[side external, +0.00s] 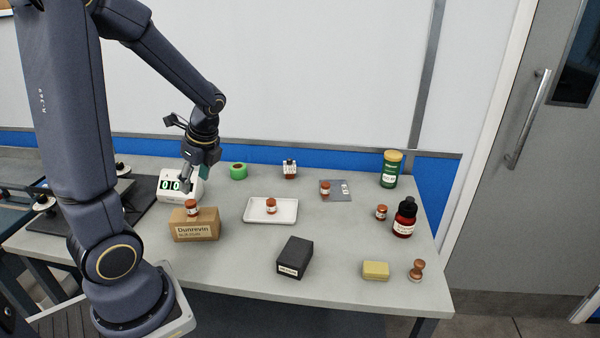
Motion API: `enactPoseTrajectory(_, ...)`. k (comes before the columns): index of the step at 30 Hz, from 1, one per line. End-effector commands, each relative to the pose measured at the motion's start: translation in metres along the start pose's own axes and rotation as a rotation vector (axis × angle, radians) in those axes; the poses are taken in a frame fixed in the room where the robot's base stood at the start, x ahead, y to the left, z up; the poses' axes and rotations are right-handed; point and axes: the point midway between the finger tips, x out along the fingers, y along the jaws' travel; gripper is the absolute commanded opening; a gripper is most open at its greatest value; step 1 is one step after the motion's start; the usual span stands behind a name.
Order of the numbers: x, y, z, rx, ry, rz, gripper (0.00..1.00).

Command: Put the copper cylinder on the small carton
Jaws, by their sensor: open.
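A small brown carton (197,231) marked "Dunrevin" stands at the front left of the table. A small copper cylinder with a white label (191,208) stands upright on its top. My gripper (187,187) is open, pointing down just above or behind that cylinder; no object shows between its fingers. Similar labelled copper cylinders stand on the white tray (253,217), on a grey card (336,197), and on the bare table at right (381,212). The picture does not show which one the task means.
A digital display box (170,186) stands behind the carton. A black box (295,257), yellow block (375,270), wooden stamp (416,270), dark red bottle (405,218), green jar (391,168), green tape roll (238,171) and white-topped piece (290,168) stand around.

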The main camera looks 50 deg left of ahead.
Motion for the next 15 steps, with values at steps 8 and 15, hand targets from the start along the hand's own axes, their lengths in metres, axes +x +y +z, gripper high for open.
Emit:
enactPoseTrajectory(8, -0.039, 0.002, -0.015, -0.102, 0.053, -0.049, 0.55)
enactPoseTrajectory(15, -0.125, 0.041, -0.089, -0.683, 0.436, -0.175, 0.55)
